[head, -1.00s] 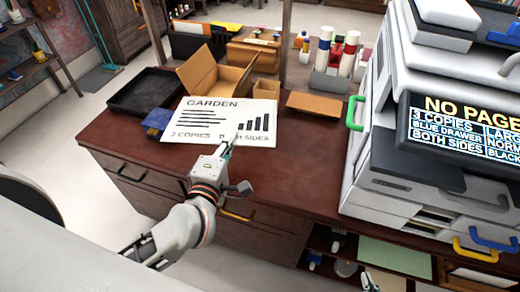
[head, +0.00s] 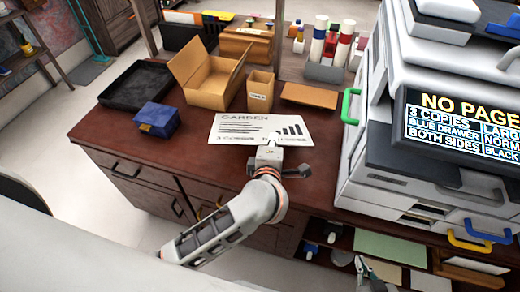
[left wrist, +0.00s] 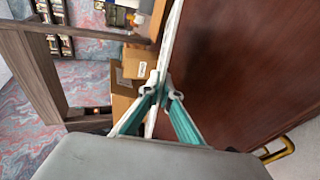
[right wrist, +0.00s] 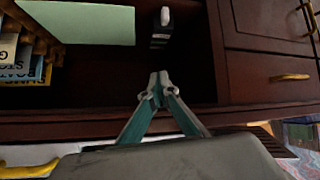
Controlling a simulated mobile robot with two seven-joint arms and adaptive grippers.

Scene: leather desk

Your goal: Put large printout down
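The large white printout (head: 240,132), headed GARDEN with lines of text and a bar chart, is above the front middle of the desk (head: 330,160). My left gripper (head: 271,146) is shut on its near edge. In the left wrist view the printout (left wrist: 171,45) is a thin white edge between the closed fingertips (left wrist: 161,90). I cannot tell whether it touches the desktop. My right gripper (head: 368,268) is low in front of the desk's open shelves. In the right wrist view its fingertips (right wrist: 158,82) are together with nothing between them.
Behind the printout stand an open cardboard box (head: 207,82), a small carton (head: 260,92) and a flat brown board (head: 309,94). A blue box (head: 157,117) and black tray (head: 138,86) are left. The printer (head: 400,165) fills the right.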

